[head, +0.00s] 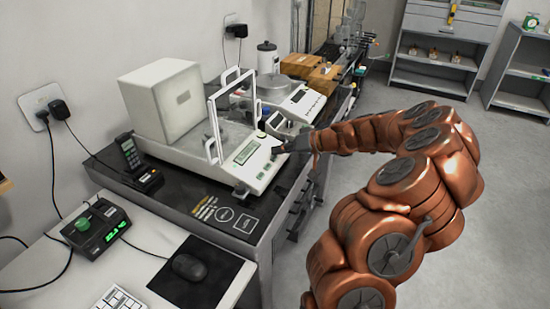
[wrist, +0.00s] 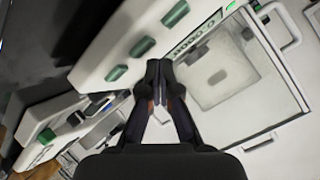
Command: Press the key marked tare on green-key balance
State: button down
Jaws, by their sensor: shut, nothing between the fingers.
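The green-key balance (head: 262,172) is a white balance with a glass draft shield and a sloping front panel on the dark bench. In the wrist view its panel (wrist: 115,45) carries three green keys: an upper one (wrist: 175,13), a middle one (wrist: 142,46) and a lower one (wrist: 115,73). Their markings are too small to read. My gripper (head: 280,149) is shut and empty at the right end of the panel. In the wrist view the closed fingertips (wrist: 158,66) appear just beside the middle key. I cannot tell whether they touch the panel.
A second white balance (head: 302,102) stands behind, close to my gripper. A white box (head: 163,98) stands at the left of the shield. A phone (head: 128,153), a green-topped device (head: 97,228) and a mouse (head: 189,267) lie nearer. The floor at right is clear.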

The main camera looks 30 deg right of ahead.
dwell(0.3)
jog(key=shift+s+d+r, duration=0.1)
jog(key=shift+s+r, duration=0.1)
jog(key=shift+r, duration=0.6)
jog(key=shift+s+d+r, duration=0.15)
jog(key=shift+s+r, duration=0.1)
jog(key=shift+r, duration=0.6)
jog(key=shift+s+d+r, duration=0.1)
jog(key=shift+s+r, duration=0.1)
jog(key=shift+r, duration=0.6)
jog(key=s+a+r+n+g+p, duration=0.15)
jog(key=s+a, duration=0.25)
jog(key=a, duration=0.4)
jog(key=s+a+r+n+g+p, duration=0.1)
jog(key=s+a+r+g, duration=0.25)
jog(key=a, duration=0.55)
jog(key=s+a+r+n+g+p, duration=0.15)
jog(key=s+a, duration=0.25)
jog(key=a, duration=0.4)
jog(key=s+m+g+h+p, duration=0.2)
jog(key=s+g+h, duration=0.3)
jog(key=s, duration=2)
jog(key=shift+s+d+f+h+p, duration=0.3)
jog(key=shift+f+h+p, duration=0.2)
jog(key=shift+h, duration=0.7)
